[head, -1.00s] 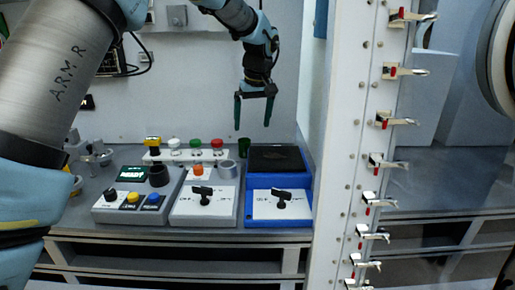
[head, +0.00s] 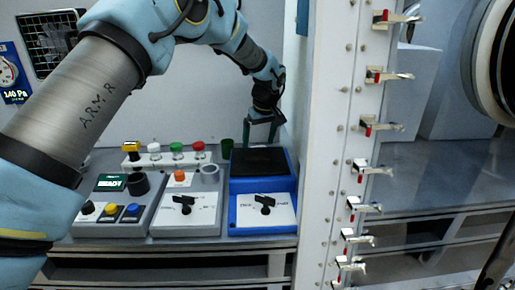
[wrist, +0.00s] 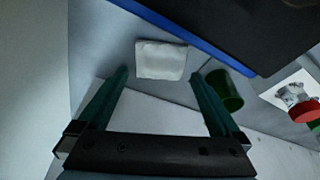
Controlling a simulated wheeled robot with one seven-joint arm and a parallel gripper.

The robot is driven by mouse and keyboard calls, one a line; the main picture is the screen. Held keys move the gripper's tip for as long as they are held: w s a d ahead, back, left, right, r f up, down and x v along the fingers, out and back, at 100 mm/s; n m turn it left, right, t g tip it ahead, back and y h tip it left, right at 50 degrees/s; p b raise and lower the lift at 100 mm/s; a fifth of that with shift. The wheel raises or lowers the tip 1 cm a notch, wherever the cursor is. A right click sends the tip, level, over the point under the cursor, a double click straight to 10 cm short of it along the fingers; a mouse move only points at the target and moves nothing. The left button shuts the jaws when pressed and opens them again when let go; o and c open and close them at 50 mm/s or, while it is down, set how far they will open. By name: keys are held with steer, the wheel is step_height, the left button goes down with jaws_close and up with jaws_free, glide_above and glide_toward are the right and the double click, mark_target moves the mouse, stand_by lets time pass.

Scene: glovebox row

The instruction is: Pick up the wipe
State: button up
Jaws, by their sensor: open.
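The wipe (wrist: 161,60) is a small white, roughly square piece lying flat on the grey surface in the wrist view. It lies near the blue edge of a box, just beyond and between my fingertips. I cannot make it out in the head view, where the blue box and my gripper stand in front of that area. My gripper (wrist: 158,74) is open and empty, with its two green fingers pointing toward the wipe. In the head view my gripper (head: 262,138) hangs low behind the black-topped blue box.
The blue box (head: 235,210) with its black top is close to the gripper. A dark green cup (wrist: 226,90) stands right of the right finger; it also shows in the head view (head: 227,148). Control panels (head: 190,215) fill the left bench. A white post (head: 335,100) stands at right.

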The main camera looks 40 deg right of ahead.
steer(key=shift+x, duration=0.9)
steer(key=c, duration=1.4)
step_height(320, 180, up, 10)
steer(key=b, duration=0.2)
steer(key=shift+b, duration=0.3)
